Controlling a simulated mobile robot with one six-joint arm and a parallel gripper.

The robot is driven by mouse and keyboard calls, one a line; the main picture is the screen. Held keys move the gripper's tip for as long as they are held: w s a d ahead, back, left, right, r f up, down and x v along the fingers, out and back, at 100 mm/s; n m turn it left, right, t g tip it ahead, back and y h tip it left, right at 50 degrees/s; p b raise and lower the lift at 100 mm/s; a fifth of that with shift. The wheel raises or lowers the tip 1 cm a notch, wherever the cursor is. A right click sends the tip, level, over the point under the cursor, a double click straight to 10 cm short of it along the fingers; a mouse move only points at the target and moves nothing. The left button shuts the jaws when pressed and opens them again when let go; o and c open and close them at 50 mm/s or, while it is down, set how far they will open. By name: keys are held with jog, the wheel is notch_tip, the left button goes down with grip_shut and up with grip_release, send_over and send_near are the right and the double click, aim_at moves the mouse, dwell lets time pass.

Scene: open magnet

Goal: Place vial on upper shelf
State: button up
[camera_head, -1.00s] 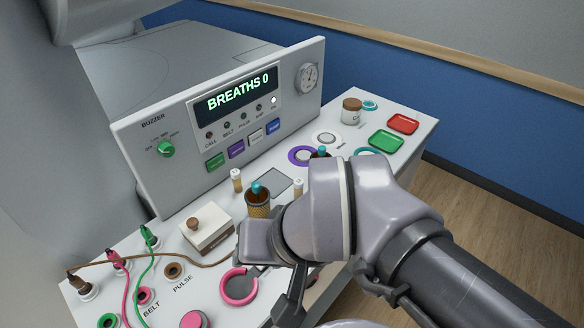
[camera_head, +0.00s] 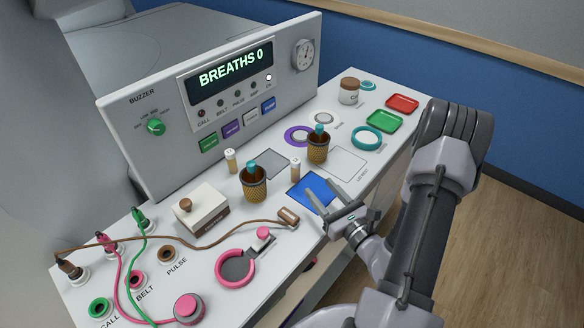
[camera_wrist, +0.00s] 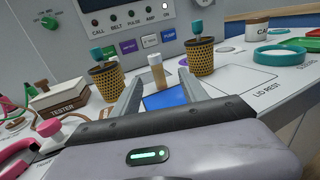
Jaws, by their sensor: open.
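A small amber vial with a pale cap (camera_head: 295,168) stands upright on the white panel, at the far edge of a blue square (camera_head: 312,190). In the wrist view the vial (camera_wrist: 157,72) shows in the gap between my fingers, slightly beyond their tips. My gripper (camera_head: 303,193) is open and empty, low over the blue square and pointing toward the vial. A second similar vial (camera_head: 231,161) stands further left, near the console. No upper shelf can be clearly made out.
A tester box (camera_head: 202,212) and a brown cable plug (camera_head: 288,217) lie left. The upright console (camera_head: 220,100) stands behind. The lid-rest outline (camera_head: 346,163) is clear.

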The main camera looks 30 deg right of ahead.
aim_at(299, 167)
jog(key=w, duration=0.6)
jog(key=w+b, duration=0.1)
jog(key=w, duration=0.3)
jog(key=shift+a, duration=0.35)
jog(key=w, duration=0.1)
jog(key=w+b, duration=0.1)
jog(key=w, duration=0.3)
jog(key=shift+w+a+f, duration=0.1)
jog(key=shift+w+a, duration=0.05)
jog(key=shift+a, duration=0.25)
jog(key=shift+w+d, duration=0.1)
grip_shut()
